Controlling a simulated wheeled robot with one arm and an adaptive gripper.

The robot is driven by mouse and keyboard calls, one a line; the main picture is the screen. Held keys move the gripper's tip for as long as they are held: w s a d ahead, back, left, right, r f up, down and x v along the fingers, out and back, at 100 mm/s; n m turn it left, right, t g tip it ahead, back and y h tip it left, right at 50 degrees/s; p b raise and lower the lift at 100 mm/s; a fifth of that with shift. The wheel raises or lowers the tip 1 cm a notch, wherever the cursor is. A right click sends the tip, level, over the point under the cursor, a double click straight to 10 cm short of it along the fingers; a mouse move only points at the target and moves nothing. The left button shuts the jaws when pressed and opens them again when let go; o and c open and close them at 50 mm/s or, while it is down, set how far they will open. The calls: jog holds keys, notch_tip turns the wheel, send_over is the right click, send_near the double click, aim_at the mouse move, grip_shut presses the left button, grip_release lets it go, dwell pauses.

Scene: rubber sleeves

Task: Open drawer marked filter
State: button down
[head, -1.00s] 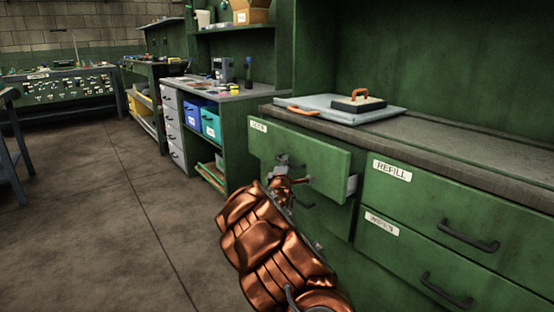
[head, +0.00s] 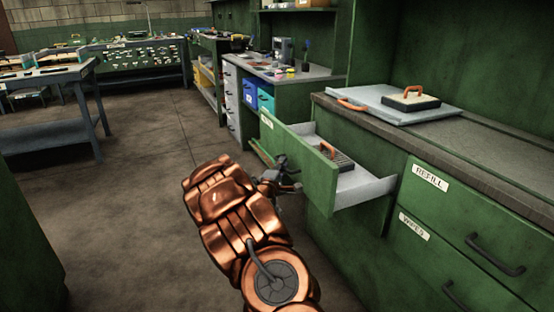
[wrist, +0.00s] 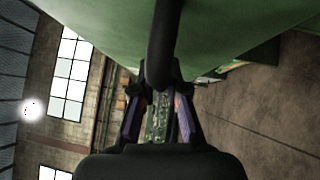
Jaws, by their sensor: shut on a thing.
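The green drawer (head: 312,172) at the upper left of the near cabinet is pulled well out, showing its pale interior. The small label on its front is too blurred to read. My gripper (head: 285,182) is at the drawer's front, shut on the dark handle (head: 281,164). In the wrist view the handle (wrist: 164,45) runs up from between the two fingers (wrist: 159,90) against the green front. A dark block with an orange grip (head: 340,160) lies inside the drawer.
Closed drawers marked REFILL (head: 430,176) and WIPES (head: 414,228) are to the right. A grey case (head: 385,103) and an orange-handled float (head: 411,99) lie on the worktop (head: 480,145). Open floor (head: 130,200) lies to the left; a blue-grey table (head: 50,85) stands farther back.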

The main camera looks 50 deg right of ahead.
jog(key=shift+a, duration=0.15)
jog(key=c, duration=1.2)
grip_release()
jog(key=shift+v, duration=6.1)
